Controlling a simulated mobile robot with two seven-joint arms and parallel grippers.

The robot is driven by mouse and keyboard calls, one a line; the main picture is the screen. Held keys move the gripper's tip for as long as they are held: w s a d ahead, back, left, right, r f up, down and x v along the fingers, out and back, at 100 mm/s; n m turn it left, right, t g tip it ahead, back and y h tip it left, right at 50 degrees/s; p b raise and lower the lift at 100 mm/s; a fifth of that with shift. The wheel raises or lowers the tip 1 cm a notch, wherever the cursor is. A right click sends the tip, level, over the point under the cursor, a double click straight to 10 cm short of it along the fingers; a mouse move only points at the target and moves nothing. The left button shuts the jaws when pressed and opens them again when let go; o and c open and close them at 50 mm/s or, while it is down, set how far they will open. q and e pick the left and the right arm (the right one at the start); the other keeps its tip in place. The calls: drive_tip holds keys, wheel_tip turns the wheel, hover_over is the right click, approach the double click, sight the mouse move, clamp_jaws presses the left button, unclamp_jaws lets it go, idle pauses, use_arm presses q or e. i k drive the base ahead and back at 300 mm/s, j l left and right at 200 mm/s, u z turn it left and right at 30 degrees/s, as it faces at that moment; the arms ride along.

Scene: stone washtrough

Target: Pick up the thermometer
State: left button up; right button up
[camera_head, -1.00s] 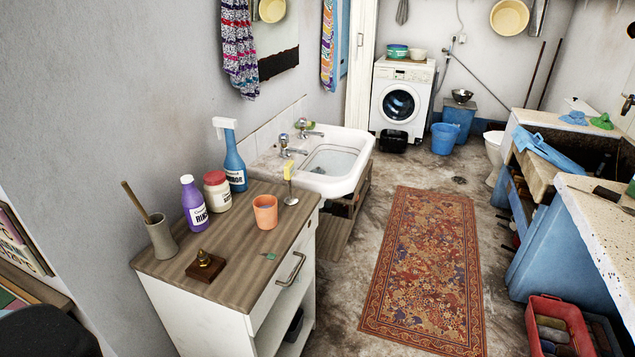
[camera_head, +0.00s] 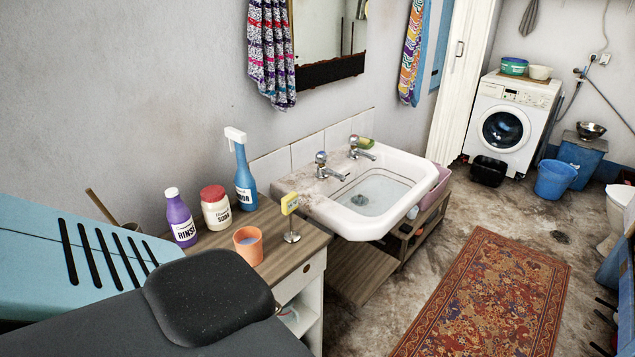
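The thermometer appears to be the small yellow-headed item (camera_head: 290,204) with a thin metal stem on a round metal foot. It stands upright on the wooden top of the cabinet (camera_head: 310,243), near its right edge by the sink. An orange cup (camera_head: 248,244) stands just left of it. My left arm, light blue and black, fills the lower left and hides much of the cabinet top. Neither gripper is in view.
A purple bottle (camera_head: 181,217), a white jar with a red lid (camera_head: 215,208) and a blue spray bottle (camera_head: 243,178) stand behind the cup. The sink (camera_head: 340,212) adjoins on the right. A patterned rug (camera_head: 490,300) lies on the open floor.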

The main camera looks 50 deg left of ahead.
sight(288, 202)
drive_tip(key=i+u, duration=0.35)
drive_tip(key=i, duration=0.25)
drive_tip(key=i+l+u, duration=0.35)
drive_tip(key=i, duration=0.25)
drive_tip(key=i+u, duration=0.25)
drive_tip(key=u, duration=0.2)
drive_tip(key=i+l+u, duration=0.2)
drive_tip(key=u, duration=0.2)
drive_tip(key=i+l+u, duration=0.25)
drive_tip(key=u, duration=0.2)
drive_tip(key=i+l+u, duration=0.15)
drive_tip(key=u, duration=0.25)
drive_tip(key=i+l+u, duration=0.1)
drive_tip(key=l+u, duration=0.35)
drive_tip(key=i+l+u, duration=0.1)
drive_tip(key=l+u, duration=0.4)
drive_tip(key=l, duration=0.15)
drive_tip(key=i, duration=0.05)
